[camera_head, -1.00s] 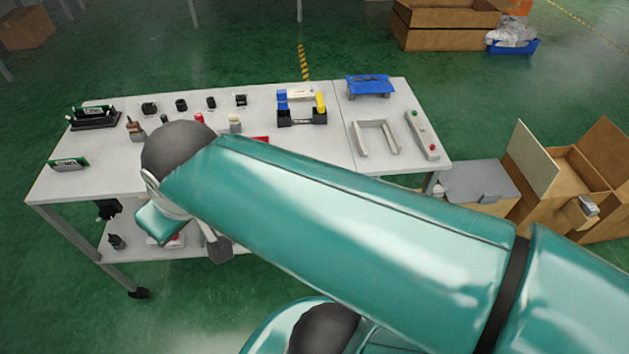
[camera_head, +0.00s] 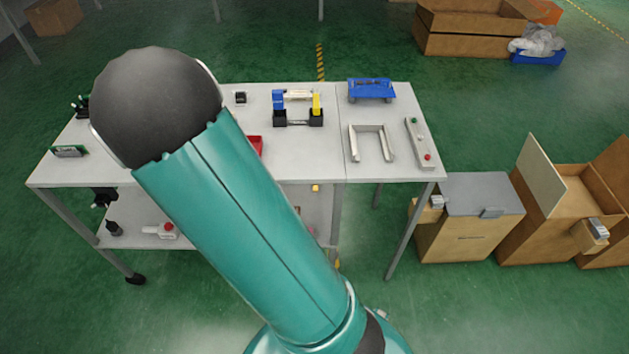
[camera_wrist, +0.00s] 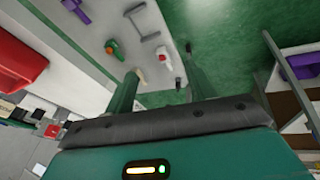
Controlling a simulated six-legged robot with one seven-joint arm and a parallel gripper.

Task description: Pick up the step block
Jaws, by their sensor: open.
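I cannot tell for certain which thing is the step block. In the head view, a fixture with black blocks and blue and yellow parts (camera_head: 298,110) stands on the table at the back middle. The small parts on the table's left middle are hidden behind my arm. My gripper (camera_wrist: 160,72) shows only in the wrist view; its two green fingers are apart with nothing held between them.
The white table (camera_head: 315,165) also bears a blue stand (camera_head: 370,90), a grey U-shaped frame (camera_head: 372,144) and a bar with buttons (camera_head: 418,142). A red bin (camera_head: 255,145) shows partly behind my arm. A lidded box (camera_head: 468,215) stands right of the table.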

